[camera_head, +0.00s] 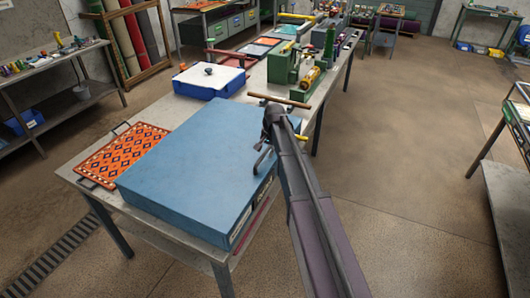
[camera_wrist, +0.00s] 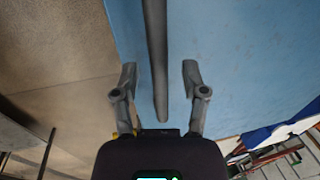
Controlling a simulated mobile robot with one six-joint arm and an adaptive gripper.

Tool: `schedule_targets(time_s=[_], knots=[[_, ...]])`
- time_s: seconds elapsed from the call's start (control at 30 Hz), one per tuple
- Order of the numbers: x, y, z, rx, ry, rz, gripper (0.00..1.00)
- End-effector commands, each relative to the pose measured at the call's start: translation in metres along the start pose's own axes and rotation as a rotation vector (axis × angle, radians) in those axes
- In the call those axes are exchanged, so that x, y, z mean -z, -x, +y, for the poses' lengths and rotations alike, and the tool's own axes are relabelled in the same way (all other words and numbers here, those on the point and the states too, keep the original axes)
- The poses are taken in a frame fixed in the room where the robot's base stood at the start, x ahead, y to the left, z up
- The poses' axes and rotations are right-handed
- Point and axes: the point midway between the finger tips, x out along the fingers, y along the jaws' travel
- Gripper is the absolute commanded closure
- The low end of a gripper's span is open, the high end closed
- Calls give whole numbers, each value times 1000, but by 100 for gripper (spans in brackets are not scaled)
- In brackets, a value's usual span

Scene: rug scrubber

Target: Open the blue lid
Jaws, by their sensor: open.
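The wide, flat blue lid (camera_head: 195,150) lies level on top of a large box on the near table, looking shut. In the wrist view the lid (camera_wrist: 240,50) fills most of the background, with its edge toward the left. A long dark bar (camera_wrist: 156,60) runs over the lid's surface between my fingers; I cannot tell whether it is fixed to the lid. My gripper (camera_wrist: 159,72) is open, with one finger on each side of the bar. In the head view my gripper (camera_head: 262,160) is at the lid's right side, and my arm hides part of that edge.
A patterned orange rug (camera_head: 125,153) lies left of the box on the table (camera_head: 85,168). A blue-and-white tray (camera_head: 208,82), a brown rod (camera_head: 280,100) and green machines (camera_head: 290,65) stand beyond. Bare floor (camera_head: 400,150) is free on the right.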

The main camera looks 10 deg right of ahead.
Motion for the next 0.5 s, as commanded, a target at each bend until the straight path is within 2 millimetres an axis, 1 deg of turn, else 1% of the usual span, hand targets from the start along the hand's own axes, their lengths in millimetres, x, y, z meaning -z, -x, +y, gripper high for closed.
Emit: schedule_targets(time_s=[0.1, 0.13, 0.17, 0.2, 0.27, 0.3, 0.5], knots=[[0, 0, 0, 0, 0, 0, 43], [0, 0, 0, 0, 0, 0, 49], [0, 0, 0, 0, 0, 0, 58], [0, 0, 0, 0, 0, 0, 70], [0, 0, 0, 0, -1, 0, 88], [0, 0, 0, 0, -1, 0, 100], [-1, 0, -1, 0, -1, 0, 100]])
